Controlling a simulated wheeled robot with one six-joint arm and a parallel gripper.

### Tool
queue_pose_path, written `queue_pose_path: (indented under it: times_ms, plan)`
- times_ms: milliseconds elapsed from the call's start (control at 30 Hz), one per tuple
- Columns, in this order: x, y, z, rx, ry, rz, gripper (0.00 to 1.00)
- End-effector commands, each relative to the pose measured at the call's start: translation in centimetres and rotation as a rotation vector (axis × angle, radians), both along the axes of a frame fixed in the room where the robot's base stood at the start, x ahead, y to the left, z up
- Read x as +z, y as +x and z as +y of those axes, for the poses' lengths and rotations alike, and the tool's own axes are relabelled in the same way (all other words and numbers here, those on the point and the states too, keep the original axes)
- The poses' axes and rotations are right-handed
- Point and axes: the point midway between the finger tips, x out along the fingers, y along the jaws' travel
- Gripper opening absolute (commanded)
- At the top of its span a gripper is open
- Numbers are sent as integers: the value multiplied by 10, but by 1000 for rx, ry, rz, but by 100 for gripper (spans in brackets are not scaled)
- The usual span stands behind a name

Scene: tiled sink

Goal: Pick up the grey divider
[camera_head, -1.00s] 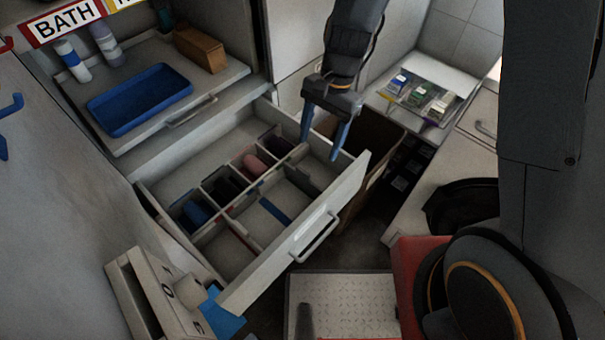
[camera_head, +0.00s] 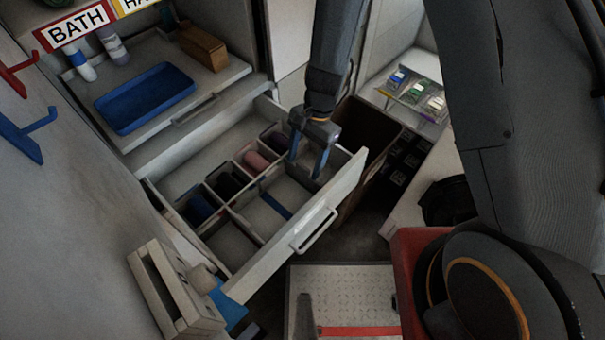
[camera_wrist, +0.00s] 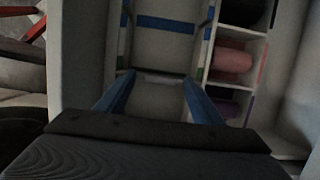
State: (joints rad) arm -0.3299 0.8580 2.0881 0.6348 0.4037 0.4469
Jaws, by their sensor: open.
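My gripper (camera_head: 305,168) is open and points down into the right end of the pulled-out drawer (camera_head: 322,216). In the wrist view its two blue fingers (camera_wrist: 159,80) are spread, with nothing held between them. A short pale grey bar, seemingly the top of the grey divider (camera_wrist: 158,76), lies across the compartment between the fingertips. I cannot tell whether the fingers touch it. In the head view the gripper largely hides this divider. A blue divider (camera_head: 277,206) crosses the same row of compartments, and it also shows in the wrist view (camera_wrist: 165,24).
A back row of compartments holds rolled items, including a pink roll (camera_head: 256,160) and dark rolls. Drawer walls stand close around my fingers. A blue tray (camera_head: 145,97) sits on the shelf at upper left. An open brown bin (camera_head: 362,130) stands right of the drawer.

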Motion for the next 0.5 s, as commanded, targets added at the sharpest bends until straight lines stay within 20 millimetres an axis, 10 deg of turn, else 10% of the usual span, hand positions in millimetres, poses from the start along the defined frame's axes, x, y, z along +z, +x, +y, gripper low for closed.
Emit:
queue_pose_path:
  times_ms: [300,500]
  plan:
    - [-4,0,1,0,1,-1,61]
    - [-4,-1,1,0,1,-1,27]
